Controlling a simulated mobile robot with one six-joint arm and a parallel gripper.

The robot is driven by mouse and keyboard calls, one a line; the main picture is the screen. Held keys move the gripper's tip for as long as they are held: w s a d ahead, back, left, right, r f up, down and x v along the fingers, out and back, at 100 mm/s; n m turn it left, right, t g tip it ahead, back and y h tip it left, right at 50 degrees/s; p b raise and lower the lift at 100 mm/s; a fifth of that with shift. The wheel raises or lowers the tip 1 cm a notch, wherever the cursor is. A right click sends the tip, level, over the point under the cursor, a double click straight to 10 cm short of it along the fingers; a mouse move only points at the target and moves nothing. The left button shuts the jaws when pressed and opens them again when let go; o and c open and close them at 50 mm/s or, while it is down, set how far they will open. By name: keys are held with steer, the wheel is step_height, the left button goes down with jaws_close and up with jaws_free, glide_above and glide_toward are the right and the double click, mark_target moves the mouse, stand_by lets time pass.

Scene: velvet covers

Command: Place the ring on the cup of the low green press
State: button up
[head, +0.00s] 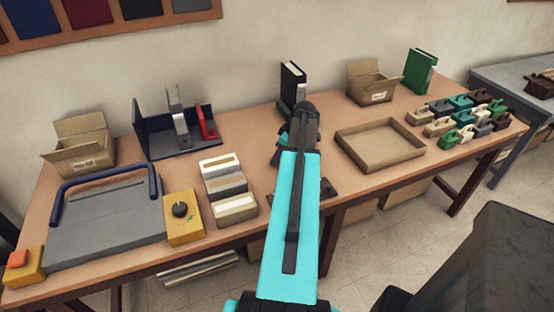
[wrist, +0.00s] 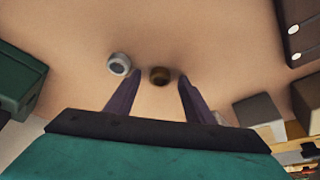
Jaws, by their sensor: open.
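My gripper (wrist: 160,75) is open, pointing down at the table. In the wrist view a small brown ring-like piece (wrist: 159,77) lies between the fingertips in the picture; contact cannot be told. A small silver-grey round piece (wrist: 118,64) lies just left of the left fingertip. Which of the two is the task's ring is unclear. A dark green block-like body (wrist: 18,78) shows at the left edge, cut off; I cannot tell whether it is the low green press. In the head view my arm hides the gripper tips and the small pieces.
Several small presses, including a green one (head: 449,138), stand at the table's right end. A shallow cardboard tray (head: 342,138) lies right of my arm. Small boxes (head: 234,208) and a yellow box with a knob (head: 184,228) stand left. A dark strip (wrist: 296,30) is at the wrist view's right.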

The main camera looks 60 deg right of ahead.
steer(key=c, duration=1.1)
steer(key=shift+r, duration=0.15)
steer(key=shift+r+b, duration=0.7)
steer(key=shift+r, duration=0.7)
steer(key=shift+s+a+r, duration=0.15)
steer(key=shift+a+r, duration=0.05)
steer(key=shift+a, duration=0.05)
steer(key=s+a+b, duration=0.1)
steer(key=s+a, duration=0.1)
steer(key=a, duration=0.1)
steer(key=s+a+b, duration=0.1)
steer(key=s+a, duration=0.1)
steer(key=a, duration=0.2)
steer(key=s+a+r+b, duration=0.1)
steer(key=s+a, duration=0.2)
steer(key=shift+a, duration=0.15)
steer(key=shift+s+a+b, duration=0.15)
steer(key=shift+b, duration=0.75)
steer(key=shift+b, duration=0.45)
